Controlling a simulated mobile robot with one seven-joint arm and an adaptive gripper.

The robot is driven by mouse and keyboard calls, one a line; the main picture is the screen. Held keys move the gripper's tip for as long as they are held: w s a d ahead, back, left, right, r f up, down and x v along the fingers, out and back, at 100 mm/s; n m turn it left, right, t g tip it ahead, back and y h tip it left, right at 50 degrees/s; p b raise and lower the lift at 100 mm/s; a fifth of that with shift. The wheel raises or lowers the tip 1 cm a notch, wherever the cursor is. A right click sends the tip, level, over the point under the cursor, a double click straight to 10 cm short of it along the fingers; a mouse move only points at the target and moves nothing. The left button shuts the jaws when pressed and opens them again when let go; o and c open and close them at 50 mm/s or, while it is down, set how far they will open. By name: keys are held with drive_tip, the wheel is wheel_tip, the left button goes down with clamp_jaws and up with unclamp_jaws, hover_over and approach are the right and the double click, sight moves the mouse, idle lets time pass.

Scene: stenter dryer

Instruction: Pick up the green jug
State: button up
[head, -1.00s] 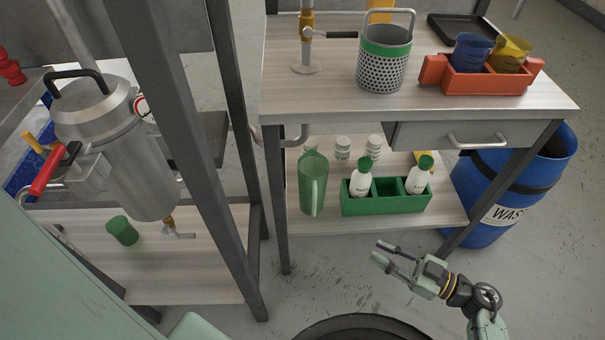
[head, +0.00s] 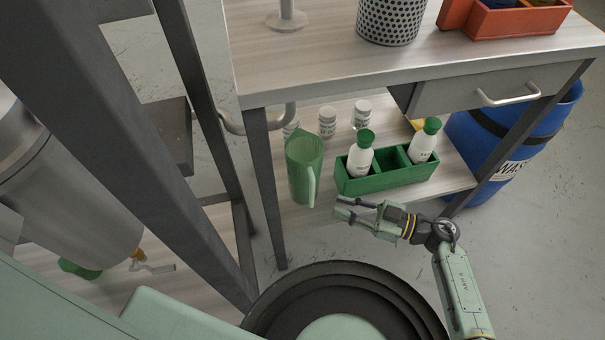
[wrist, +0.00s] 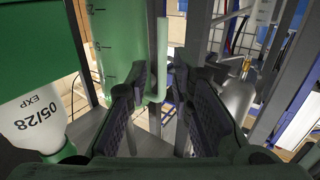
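The green jug (head: 302,165) stands upright on the lower shelf of the workbench, with its handle on the front right side. In the wrist view the jug (wrist: 115,40) fills the top centre, with its pale green handle (wrist: 161,50) ahead of the gap between my fingers. My gripper (head: 340,207) is open and empty, in front of the shelf, to the right of the jug and slightly lower in the picture. In the wrist view the fingers of my gripper (wrist: 162,88) stand apart, and contact with the jug does not show.
A green divided box (head: 390,183) with white, green-capped bottles (head: 361,157) stands right beside the jug. Small white jars (head: 327,122) stand behind. The bench top (head: 420,55) overhangs the shelf, and a dark frame post (head: 265,190) stands left. A blue waste drum (head: 485,165) is at right.

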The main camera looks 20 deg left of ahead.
sight(312, 199)
drive_tip(key=a, duration=0.8)
drive_tip(key=shift+s+a+f+p, duration=0.2)
drive_tip(key=shift+a+p, duration=0.1)
drive_tip(key=shift+p, duration=0.1)
clamp_jaws()
drive_tip(key=shift+r, duration=0.1)
